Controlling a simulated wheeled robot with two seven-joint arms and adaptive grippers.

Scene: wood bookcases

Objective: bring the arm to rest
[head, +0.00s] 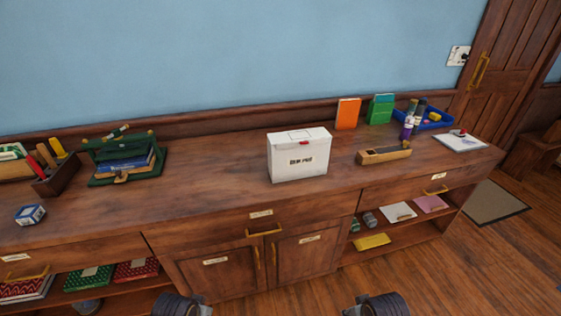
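Dark grey rounded parts of my two arms poke in at the bottom edge of the head view, one left of centre and one right of centre. They are cut off by the frame, and no gripper fingers show. Both arm parts are low, in front of the wooden cabinet (205,272). Nothing is seen held by either arm.
The wooden counter (215,197) holds a white box (298,163), a wooden block (384,156), a blue tray (440,125), a green organiser (105,180), a dark pencil holder (62,179) and a small blue-white cube (30,214). Floor (440,275) is clear at right.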

